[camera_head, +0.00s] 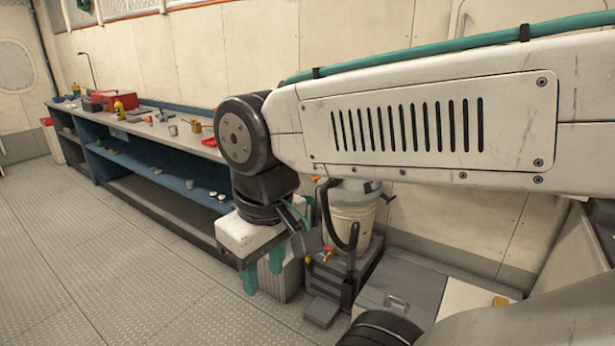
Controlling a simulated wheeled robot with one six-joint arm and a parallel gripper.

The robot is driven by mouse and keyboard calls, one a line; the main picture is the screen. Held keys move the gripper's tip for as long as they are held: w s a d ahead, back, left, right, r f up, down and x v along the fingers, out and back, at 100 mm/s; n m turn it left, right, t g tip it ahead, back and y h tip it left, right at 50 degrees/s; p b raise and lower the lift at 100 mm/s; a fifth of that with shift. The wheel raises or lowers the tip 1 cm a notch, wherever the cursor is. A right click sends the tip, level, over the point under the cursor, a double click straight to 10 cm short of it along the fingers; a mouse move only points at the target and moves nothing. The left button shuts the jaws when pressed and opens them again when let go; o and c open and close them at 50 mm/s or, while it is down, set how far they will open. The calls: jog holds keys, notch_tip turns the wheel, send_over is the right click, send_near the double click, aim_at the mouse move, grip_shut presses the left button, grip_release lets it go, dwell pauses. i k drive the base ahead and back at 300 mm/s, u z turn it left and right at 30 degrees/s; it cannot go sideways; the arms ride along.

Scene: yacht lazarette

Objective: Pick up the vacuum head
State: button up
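My gripper (262,272) hangs below my white arm, left of the bucket, with its teal fingers pointing down. The two fingers stand apart, and I see nothing held between them. A grey ribbed bin (282,284) shows just behind and below the fingers; I cannot tell the gap to it. I cannot make out the vacuum head with certainty. A black curved tube (352,238) stands in front of a cream bucket (350,218), on or beside a dark grey stepped unit (340,275). My arm hides part of the bucket and the area behind it.
A long blue workbench (150,160) runs along the wall at left, with a red box (124,101), a yellow bottle (119,109) and small items on it. A grey hatch lid (402,292) lies at lower right. The metal floor (120,270) at left is clear.

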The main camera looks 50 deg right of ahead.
aim_at(344, 191)
jog(key=i, duration=1.5)
jog(key=z, duration=0.75)
jog(key=i, duration=0.85)
jog(key=z, duration=1.55)
jog(key=i, duration=0.65)
jog(key=z, duration=0.55)
